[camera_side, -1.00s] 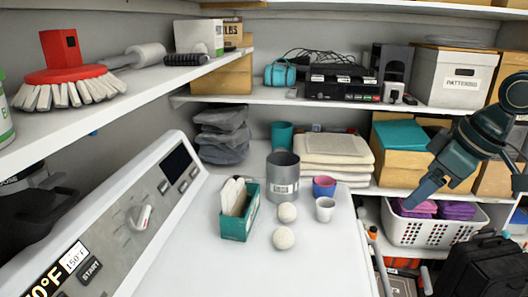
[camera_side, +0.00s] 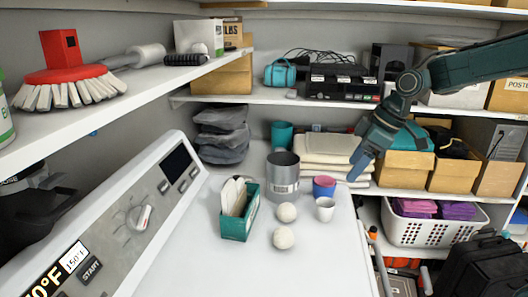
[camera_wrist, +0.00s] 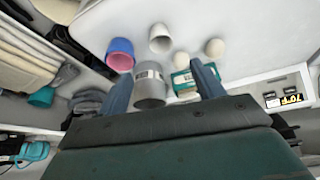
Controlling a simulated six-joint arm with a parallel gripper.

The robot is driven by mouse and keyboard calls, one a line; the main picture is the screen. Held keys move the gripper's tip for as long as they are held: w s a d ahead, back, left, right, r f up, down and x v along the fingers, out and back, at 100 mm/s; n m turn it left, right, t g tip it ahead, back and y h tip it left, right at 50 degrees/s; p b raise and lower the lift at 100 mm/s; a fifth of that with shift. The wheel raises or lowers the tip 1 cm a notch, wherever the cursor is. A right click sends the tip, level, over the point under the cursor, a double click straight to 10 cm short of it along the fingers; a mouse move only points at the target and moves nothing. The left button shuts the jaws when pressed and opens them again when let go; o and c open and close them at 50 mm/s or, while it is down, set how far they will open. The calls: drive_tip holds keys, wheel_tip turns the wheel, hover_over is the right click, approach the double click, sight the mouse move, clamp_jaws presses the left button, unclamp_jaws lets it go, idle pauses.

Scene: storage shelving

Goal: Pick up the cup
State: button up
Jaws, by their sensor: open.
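A small white cup (camera_side: 325,210) stands on the white machine top, near its right edge. A blue cup with a pink inside (camera_side: 324,187) stands just behind it. In the wrist view the white cup (camera_wrist: 160,46) and the blue and pink cup (camera_wrist: 120,47) lie beyond my fingertips. A teal cup (camera_side: 282,135) stands further back and also shows in the wrist view (camera_wrist: 42,97). My gripper (camera_side: 356,172) is open and empty, above and to the right of the white cup. Its two fingers (camera_wrist: 161,70) frame the grey canister in the wrist view, without holding it.
The grey canister (camera_side: 283,182), a teal box with white contents (camera_side: 238,225) and two pale balls (camera_side: 287,212) (camera_side: 283,238) stand left of the cups. Folded towels (camera_side: 315,150) lie behind. Shelves and a white basket (camera_side: 410,231) are to the right. The machine's front top is clear.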

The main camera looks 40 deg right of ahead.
hover_over(326, 203)
drive_tip(key=s, duration=0.3)
drive_tip(key=shift+f, duration=3.95)
drive_tip(key=shift+w, duration=0.1)
drive_tip(key=shift+a+x, duration=0.2)
drive_tip(key=shift+x, duration=2.4)
drive_tip(key=c, duration=1)
